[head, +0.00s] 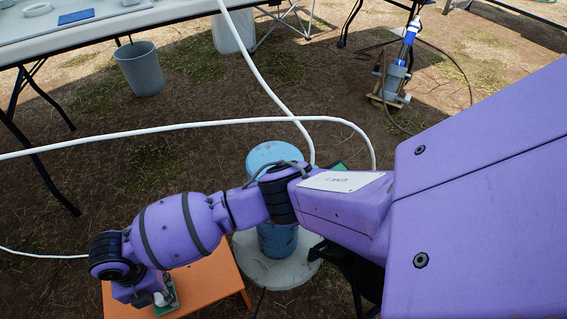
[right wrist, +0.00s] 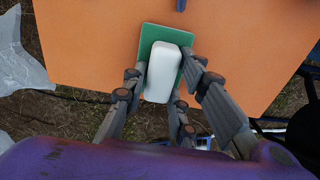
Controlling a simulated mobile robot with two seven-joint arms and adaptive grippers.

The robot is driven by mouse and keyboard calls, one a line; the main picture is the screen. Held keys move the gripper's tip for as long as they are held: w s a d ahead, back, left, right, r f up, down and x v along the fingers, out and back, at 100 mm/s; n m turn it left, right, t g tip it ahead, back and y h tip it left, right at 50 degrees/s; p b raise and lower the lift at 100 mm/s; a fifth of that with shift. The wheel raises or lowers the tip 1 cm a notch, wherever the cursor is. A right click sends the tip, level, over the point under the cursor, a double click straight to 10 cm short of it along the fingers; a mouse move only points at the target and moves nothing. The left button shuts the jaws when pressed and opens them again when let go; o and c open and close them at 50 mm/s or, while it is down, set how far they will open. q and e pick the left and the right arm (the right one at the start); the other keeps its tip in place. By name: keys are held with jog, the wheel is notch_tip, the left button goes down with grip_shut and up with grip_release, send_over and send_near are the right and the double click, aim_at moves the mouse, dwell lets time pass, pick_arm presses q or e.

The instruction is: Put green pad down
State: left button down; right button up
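The green pad (right wrist: 147,39) has a white block (right wrist: 162,72) on it and is over the orange table (right wrist: 250,50). My right gripper (right wrist: 162,62) has its grey fingers close on both sides of the white block, apparently shut on it. In the head view my right arm reaches across to the lower left. There its gripper (head: 152,298) is partly hidden by the wrist, beside a sliver of the green pad (head: 174,304) over the orange table (head: 215,280). I cannot tell whether the pad touches the tabletop. My left gripper is out of view.
A blue drum (head: 272,157) stands on a round white base (head: 285,272) beside the orange table, behind my arm. White hoses (head: 200,125) cross in front. A grey bucket (head: 140,68) and a white folding table (head: 110,22) stand farther back. Clear plastic (right wrist: 18,60) lies left of the orange table.

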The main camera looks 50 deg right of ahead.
jog(key=shift+o, duration=1.3)
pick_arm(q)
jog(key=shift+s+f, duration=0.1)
pick_arm(e)
jog(key=shift+r, duration=0.15)
pick_arm(q)
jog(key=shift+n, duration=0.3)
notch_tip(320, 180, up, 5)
jog(key=p, duration=0.5)
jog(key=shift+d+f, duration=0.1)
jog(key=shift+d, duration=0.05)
pick_arm(e)
notch_tip(320, 180, up, 12)
jog(key=shift+r, duration=0.2)
